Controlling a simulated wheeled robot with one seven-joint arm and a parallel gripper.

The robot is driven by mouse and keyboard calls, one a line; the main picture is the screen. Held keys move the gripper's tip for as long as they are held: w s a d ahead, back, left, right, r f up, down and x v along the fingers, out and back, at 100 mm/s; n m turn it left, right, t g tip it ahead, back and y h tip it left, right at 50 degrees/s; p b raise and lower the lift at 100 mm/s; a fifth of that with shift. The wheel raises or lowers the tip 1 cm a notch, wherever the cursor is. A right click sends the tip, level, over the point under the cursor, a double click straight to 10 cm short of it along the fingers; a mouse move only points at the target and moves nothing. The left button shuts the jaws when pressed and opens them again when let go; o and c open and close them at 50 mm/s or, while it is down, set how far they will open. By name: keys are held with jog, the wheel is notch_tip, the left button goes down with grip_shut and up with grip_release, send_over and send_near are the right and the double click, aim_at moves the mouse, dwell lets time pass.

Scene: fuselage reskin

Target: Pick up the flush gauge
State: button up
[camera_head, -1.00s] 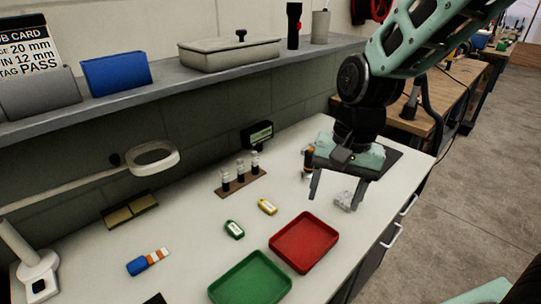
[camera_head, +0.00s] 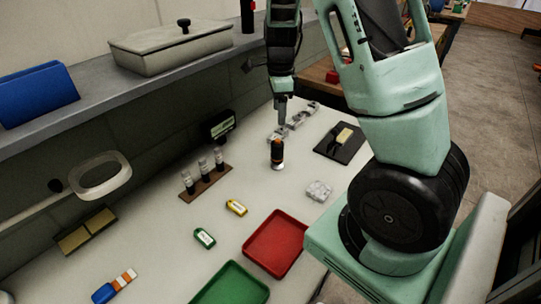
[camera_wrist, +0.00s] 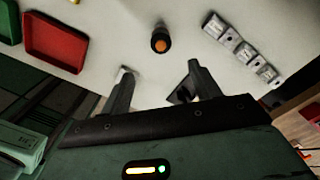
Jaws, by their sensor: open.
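An upright black cylinder with an orange band and a silvery base (camera_head: 277,153), likely the flush gauge, stands on the white bench. In the wrist view it shows from above with an orange top (camera_wrist: 160,42), ahead of the gap between my fingers. My gripper (camera_wrist: 160,78) is open, with nothing between its fingertips and the cylinder apart from them. In the head view my gripper (camera_head: 282,108) is seen nearly edge-on, just behind the cylinder. I cannot read any label on the cylinder.
Several silvery blocks (camera_head: 298,121) lie behind the cylinder, right of it in the wrist view (camera_wrist: 240,50). A clear part (camera_head: 318,190), red tray (camera_head: 250,246), green tray (camera_head: 262,290), vial rack (camera_head: 206,187) and dark mat (camera_head: 345,156) are nearby.

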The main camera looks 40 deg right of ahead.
aim_at(279, 141)
notch_tip(279, 141, down, 11)
jog(key=shift+r, duration=0.1)
jog(key=f, duration=0.5)
jog(key=shift+w+f+p, duration=0.1)
jog(key=shift+w+p, duration=0.1)
jog(key=shift+p, duration=0.15)
jog(key=c, duration=1.1)
